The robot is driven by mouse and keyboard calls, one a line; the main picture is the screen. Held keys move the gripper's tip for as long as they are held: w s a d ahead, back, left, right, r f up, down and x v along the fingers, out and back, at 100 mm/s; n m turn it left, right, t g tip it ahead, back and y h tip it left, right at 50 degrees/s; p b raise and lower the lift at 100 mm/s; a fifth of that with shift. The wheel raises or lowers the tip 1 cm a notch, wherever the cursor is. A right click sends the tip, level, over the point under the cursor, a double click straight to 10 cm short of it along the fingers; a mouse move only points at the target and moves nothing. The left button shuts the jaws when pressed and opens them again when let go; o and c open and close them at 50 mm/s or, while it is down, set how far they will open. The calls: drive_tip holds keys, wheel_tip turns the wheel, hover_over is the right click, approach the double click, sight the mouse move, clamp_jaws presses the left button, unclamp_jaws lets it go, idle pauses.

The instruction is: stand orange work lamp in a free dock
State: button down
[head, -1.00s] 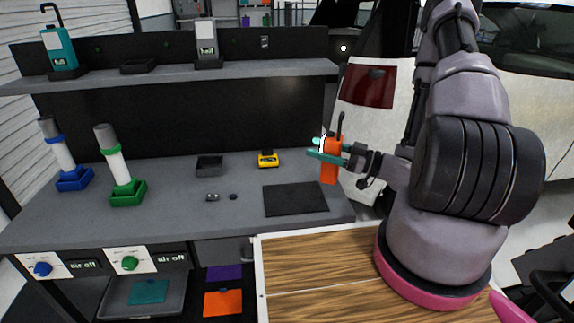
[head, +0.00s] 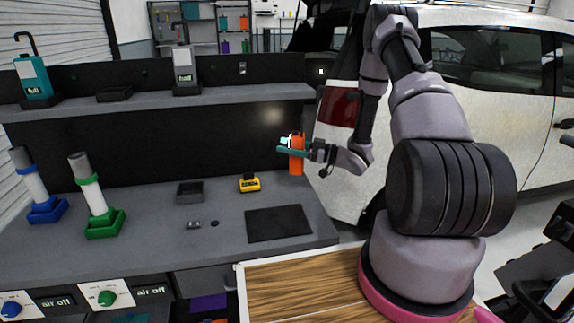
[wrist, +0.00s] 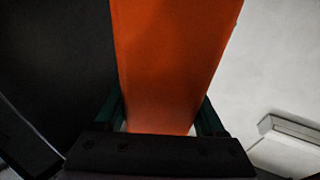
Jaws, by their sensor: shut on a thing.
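My gripper (head: 291,150) is shut on the orange work lamp (head: 297,166). It holds the lamp roughly upright in the air near the bench's right end, below shelf level in the picture. In the wrist view the orange body (wrist: 170,60) fills the middle between my teal fingers (wrist: 160,112); the lamp's ends are out of that view. An empty black dock (head: 114,95) sits on the shelf between a teal lamp (head: 34,80) and a grey lamp (head: 184,72), both standing there. Another open dark tray-like holder (head: 190,193) lies empty on the bench.
The shelf (head: 230,96) overhangs the back of the bench (head: 150,230). A yellow device (head: 249,184), a black mat (head: 278,223) and small parts lie on the bench. Green (head: 103,226) and blue (head: 47,211) holders with tilted cylinders stand left. A white car is right.

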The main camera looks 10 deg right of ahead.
drive_tip(key=f, duration=0.6)
drive_tip(key=shift+w+a+f, duration=0.1)
drive_tip(key=shift+w+f, duration=0.1)
drive_tip(key=shift+f, duration=0.15)
drive_tip(key=shift+w+f, duration=0.15)
drive_tip(key=shift+f, duration=0.05)
unclamp_jaws()
drive_tip(key=shift+f, duration=0.1)
